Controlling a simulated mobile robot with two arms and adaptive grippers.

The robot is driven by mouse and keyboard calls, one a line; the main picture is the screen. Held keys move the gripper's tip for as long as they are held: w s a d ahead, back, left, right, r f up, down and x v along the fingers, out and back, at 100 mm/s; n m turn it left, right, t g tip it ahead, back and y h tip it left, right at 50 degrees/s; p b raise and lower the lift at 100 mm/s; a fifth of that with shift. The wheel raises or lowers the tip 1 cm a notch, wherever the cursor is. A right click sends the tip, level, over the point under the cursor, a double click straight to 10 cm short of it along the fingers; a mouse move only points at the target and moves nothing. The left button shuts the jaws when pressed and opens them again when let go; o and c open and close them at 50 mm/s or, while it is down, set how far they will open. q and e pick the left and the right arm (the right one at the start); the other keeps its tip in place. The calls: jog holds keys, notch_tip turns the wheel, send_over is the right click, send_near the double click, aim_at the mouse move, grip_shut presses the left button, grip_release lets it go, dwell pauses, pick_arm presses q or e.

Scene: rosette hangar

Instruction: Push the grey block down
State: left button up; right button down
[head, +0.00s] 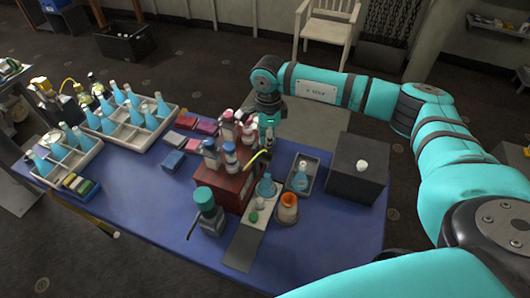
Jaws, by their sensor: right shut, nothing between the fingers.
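A dark grey block (345,180) stands on the right end of the blue table, with a small white knob on its top. My right arm reaches in from the right, and my right gripper (264,143) points down over the middle of the table, left of the block and apart from it. The gripper is shut and small in the picture. It is close to a red box (237,188) with several bottles on it; I cannot tell whether it touches anything there. My left gripper is out of view.
A tray with a blue bottle (301,178) stands left of the block. A cup with an orange rim (288,207) and a teal-capped jar (207,210) stand nearer. Racks of blue bottles (130,112) fill the left end. The front right of the table (335,232) is clear.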

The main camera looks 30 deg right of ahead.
aim_at(268, 150)
jog(key=shift+f, duration=0.15)
jog(key=shift+f+b, duration=2.95)
jog(key=shift+f, duration=0.45)
jog(key=shift+r, duration=0.15)
jog(key=shift+r+p, duration=1.9)
jog(key=shift+r, duration=1.55)
